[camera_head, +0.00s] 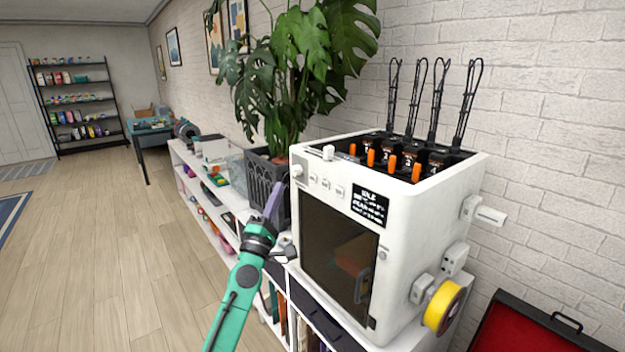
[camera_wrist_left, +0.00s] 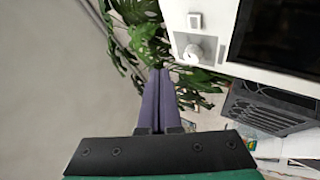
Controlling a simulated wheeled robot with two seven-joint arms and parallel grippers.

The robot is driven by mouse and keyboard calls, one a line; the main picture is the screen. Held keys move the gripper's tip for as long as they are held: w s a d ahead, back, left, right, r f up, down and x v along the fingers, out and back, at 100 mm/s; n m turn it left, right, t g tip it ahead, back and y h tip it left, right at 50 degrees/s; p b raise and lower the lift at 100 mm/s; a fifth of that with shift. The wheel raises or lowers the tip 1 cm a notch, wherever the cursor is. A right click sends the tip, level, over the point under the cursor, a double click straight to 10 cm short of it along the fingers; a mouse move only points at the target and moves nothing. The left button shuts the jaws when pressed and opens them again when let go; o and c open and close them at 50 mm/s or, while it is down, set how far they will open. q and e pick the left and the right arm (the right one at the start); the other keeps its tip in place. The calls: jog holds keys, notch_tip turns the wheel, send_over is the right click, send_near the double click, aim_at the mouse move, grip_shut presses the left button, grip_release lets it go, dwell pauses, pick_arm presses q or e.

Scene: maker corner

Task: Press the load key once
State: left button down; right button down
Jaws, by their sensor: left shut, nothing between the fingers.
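The white printer (camera_head: 430,230) stands on the shelf unit at the right, its dark front window facing me. Several small keys (camera_head: 325,184) sit in a row on its upper front panel, beside a round knob (camera_head: 297,171) and a black display (camera_head: 370,205). The key labels are too small to read, so I cannot tell which is the load key. My left gripper (camera_head: 275,190) is shut and empty, pointing up just left of the printer front, seemingly apart from it. The left wrist view shows its purple fingers (camera_wrist_left: 157,75) below-left of the knob (camera_wrist_left: 192,53).
A large potted plant (camera_head: 285,70) stands left of the printer. Orange clips (camera_head: 391,162) and black looped guides rise from the printer top. A yellow spool (camera_head: 442,307) is on its right side. A low white shelf (camera_head: 190,158) runs back along the wall; floor at left is clear.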

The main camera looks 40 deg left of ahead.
aim_at(313, 178)
pick_arm(q)
jog(key=w+d+b, duration=0.1)
jog(key=w+d, duration=0.1)
jog(key=w, duration=0.5)
jog(key=shift+w, duration=0.15)
dwell(1.7)
jog(key=shift+w+d, duration=0.15)
jog(key=shift+w, duration=0.25)
jog(key=shift+w+d, duration=0.1)
jog(key=shift+w, duration=0.2)
dwell(0.7)
jog(key=shift+s+a, duration=0.2)
jog(key=shift+s, duration=0.55)
